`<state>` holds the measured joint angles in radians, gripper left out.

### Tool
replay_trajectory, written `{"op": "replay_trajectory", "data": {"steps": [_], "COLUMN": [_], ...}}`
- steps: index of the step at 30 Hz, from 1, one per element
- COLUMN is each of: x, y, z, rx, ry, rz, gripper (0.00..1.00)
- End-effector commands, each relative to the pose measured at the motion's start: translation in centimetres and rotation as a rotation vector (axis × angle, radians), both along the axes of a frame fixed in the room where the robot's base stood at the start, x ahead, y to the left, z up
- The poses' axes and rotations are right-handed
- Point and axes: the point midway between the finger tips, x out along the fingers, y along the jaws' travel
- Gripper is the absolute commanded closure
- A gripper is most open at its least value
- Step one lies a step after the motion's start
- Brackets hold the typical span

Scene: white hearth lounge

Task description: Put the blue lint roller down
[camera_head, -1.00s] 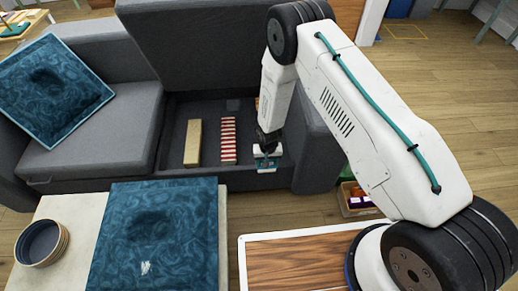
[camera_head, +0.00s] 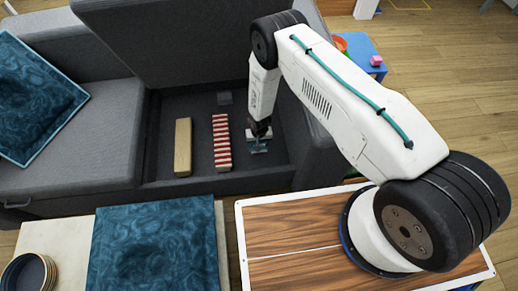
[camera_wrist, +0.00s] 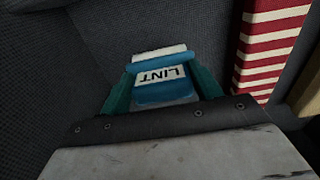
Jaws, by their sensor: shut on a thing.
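The blue lint roller (camera_wrist: 162,72), with a white label reading LINT, is between the teal fingers of my gripper (camera_wrist: 163,92) in the wrist view. My gripper is shut on it. In the head view my gripper (camera_head: 259,143) reaches down into the open storage compartment (camera_head: 200,98) of the grey sofa, at its right side. The lint roller shows there only as a small pale and blue shape (camera_head: 257,150). Whether it touches the compartment floor I cannot tell.
A red-and-white striped box (camera_head: 221,143) lies left of my gripper, and a tan block (camera_head: 183,147) beyond it. The raised seat lid (camera_head: 180,40) stands at the back. The compartment's right wall is close.

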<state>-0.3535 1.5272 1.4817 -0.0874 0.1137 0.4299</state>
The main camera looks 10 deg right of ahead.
Motion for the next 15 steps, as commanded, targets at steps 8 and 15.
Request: {"op": "replay_trajectory", "data": {"steps": [8, 15], "x": [0.0, 0.1], "y": [-0.2, -0.3], "z": [-3.3, -5.5], "rx": [0.0, 0.0], "ry": [0.001, 0.0], "rz": [-0.003, -0.005], "gripper": [0.58, 0.58]}}
